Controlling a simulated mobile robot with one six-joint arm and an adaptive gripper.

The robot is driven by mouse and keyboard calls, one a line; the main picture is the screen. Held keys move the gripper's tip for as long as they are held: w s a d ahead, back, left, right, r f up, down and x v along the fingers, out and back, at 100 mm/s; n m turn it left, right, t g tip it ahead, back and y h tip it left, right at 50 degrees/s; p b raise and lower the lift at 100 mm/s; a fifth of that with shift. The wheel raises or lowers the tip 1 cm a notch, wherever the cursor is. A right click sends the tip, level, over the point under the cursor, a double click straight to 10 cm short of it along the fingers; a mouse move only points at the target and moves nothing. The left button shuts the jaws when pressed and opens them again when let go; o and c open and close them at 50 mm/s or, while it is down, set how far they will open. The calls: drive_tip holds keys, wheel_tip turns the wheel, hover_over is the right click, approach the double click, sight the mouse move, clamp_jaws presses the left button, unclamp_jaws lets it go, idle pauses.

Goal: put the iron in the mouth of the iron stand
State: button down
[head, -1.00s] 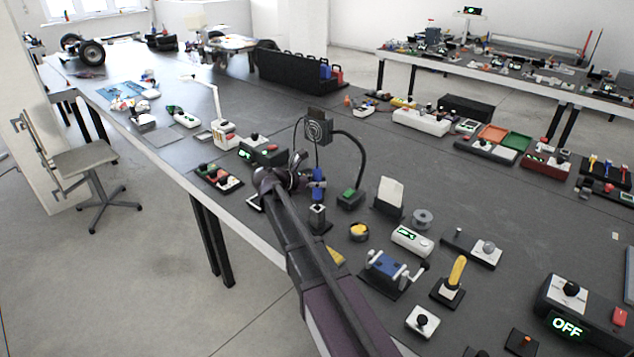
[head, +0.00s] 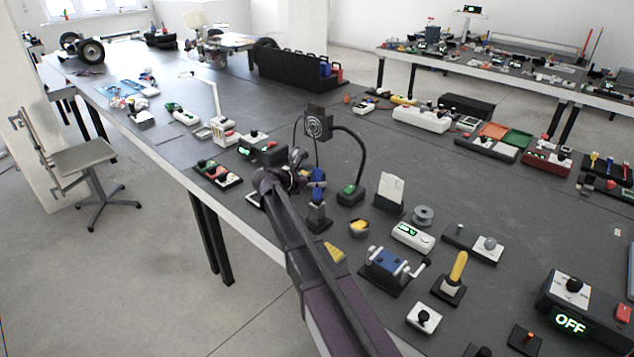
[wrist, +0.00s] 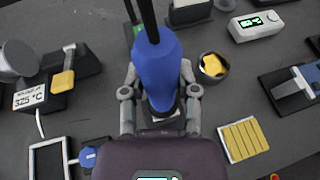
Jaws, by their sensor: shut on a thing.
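The iron has a blue handle, seen large in the wrist view (wrist: 157,72) and small in the head view (head: 317,178). My gripper (wrist: 160,98) is shut around the handle, with one finger on each side; it also shows in the head view (head: 297,175). The iron stand (head: 319,222) appears as a dark upright holder on a base, directly below the iron in the head view. The iron's lower end and the stand's mouth are hidden by the handle and fingers, so I cannot tell whether the iron is inside.
A round pot with a yellow sponge (wrist: 213,66) stands close on the right. A yellow ridged pad (wrist: 243,140) lies nearer. A station showing 325 °C (wrist: 30,96) is at left. A fan on a bent arm (head: 318,124) rises behind my gripper.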

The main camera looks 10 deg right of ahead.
drive_tip(key=shift+f+b, duration=0.55)
drive_tip(key=shift+f, duration=0.05)
drive_tip(key=shift+c, duration=1.4)
unclamp_jaws()
drive_tip(key=shift+r, duration=0.15)
wheel_tip(320, 180, up, 14)
drive_tip(key=p, duration=1.4)
wheel_tip(320, 180, up, 10)
drive_tip(key=p, duration=1)
